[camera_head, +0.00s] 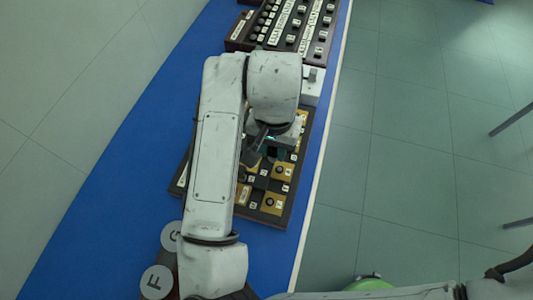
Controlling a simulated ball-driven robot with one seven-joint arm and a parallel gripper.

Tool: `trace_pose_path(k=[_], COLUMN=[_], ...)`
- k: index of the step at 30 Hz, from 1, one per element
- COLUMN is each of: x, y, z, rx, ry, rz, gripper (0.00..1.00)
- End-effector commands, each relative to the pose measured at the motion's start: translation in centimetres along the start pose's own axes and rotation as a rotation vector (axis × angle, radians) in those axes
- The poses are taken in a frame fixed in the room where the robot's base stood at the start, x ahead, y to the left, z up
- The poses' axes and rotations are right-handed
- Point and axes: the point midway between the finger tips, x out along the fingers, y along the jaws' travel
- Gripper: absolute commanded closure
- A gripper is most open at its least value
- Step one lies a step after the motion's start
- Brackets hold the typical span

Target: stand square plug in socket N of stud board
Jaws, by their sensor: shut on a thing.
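My gripper (266,146) is partly hidden under my arm's white wrist. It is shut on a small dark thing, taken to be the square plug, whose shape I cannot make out. The gripper is above a dark board (296,192) with yellow and dark squares and small white labels. The labels are too small to read, so I cannot pick out socket N. My arm covers the left part of this board. I cannot tell whether the held thing touches the board.
A dark panel (265,44) with rows of black knobs and white label strips lies at the top. A white block (313,84) stands between panel and board. Round discs marked F (156,282) and G (171,236) are at the lower left. The blue bench (110,190) is bare at left.

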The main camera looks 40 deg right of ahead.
Motion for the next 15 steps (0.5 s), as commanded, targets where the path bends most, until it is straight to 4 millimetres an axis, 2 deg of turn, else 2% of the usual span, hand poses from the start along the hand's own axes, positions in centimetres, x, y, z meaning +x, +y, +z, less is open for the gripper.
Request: trace_pose_path(k=[9,15], x=[1.9,4.6], y=[-1.6,-1.6], z=[-0.2,-0.2], rx=[-0.001,-0.002], ry=[-0.001,-0.001], rz=[0.000,0.002], gripper=[1.00,1.00])
